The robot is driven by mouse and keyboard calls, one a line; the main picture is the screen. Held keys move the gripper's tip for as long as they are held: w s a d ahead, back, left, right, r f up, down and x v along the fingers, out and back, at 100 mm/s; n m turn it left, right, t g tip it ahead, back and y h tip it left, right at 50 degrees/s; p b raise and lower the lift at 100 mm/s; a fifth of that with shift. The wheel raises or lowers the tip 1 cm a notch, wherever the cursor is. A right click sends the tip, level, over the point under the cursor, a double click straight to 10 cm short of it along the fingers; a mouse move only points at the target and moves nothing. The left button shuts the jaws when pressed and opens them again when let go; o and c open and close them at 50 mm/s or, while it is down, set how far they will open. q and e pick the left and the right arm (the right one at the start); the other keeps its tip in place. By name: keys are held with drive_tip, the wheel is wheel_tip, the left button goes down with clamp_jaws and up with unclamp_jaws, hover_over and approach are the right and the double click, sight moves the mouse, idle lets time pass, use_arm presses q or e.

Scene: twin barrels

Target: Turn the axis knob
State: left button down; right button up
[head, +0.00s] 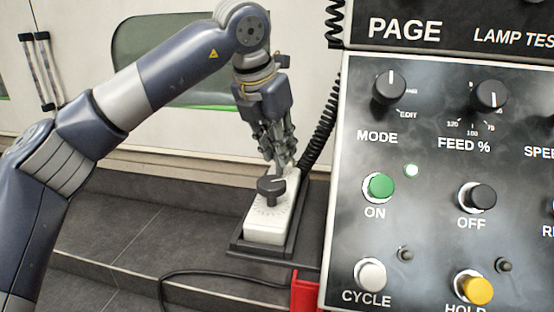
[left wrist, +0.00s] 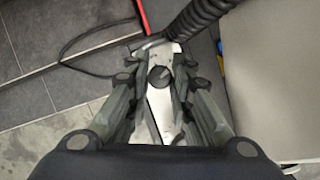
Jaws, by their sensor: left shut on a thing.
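A white handheld control box (head: 264,236) lies in a dark holder on the grey step in the head view. A black dial knob (head: 271,187) stands up from it, with a ring of marks around its base. The same black knob shows in the left wrist view (left wrist: 160,77), ahead of the fingers. My left gripper (head: 281,160) points down at the far end of the box, just behind the black knob. It is shut on what seems to be the axis knob, which its fingers hide. My right gripper is not in view.
A large panel (head: 440,180) with knobs and buttons fills the right side. A coiled black cable (head: 322,125) runs down to the box. A thin cable lies on the floor, and a red part (head: 305,290) is near the panel's lower corner.

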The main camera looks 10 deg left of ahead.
use_arm(q)
drive_tip(key=n+y+b, duration=0.1)
drive_tip(key=n, duration=0.1)
drive_tip(key=n+b, duration=0.1)
drive_tip(key=n, duration=0.1)
drive_tip(key=shift+d+n+t+y+b, duration=0.2)
drive_tip(key=shift+n+t+y+b, duration=0.1)
drive_tip(key=shift+y+b, duration=0.1)
drive_tip(key=n+y+b, duration=0.1)
drive_tip(key=n, duration=0.2)
drive_tip(key=shift+n, duration=0.4)
drive_tip(key=shift+d+r+n+y, duration=0.15)
drive_tip(key=shift+n+y, duration=0.45)
drive_tip(key=shift+n, duration=0.6)
drive_tip(key=shift+w+n+g+y, duration=0.1)
drive_tip(key=shift+n+g+y, duration=0.4)
drive_tip(key=shift+n, duration=1)
drive_tip(key=c, duration=1.4)
unclamp_jaws()
drive_tip(key=shift+c, duration=0.2)
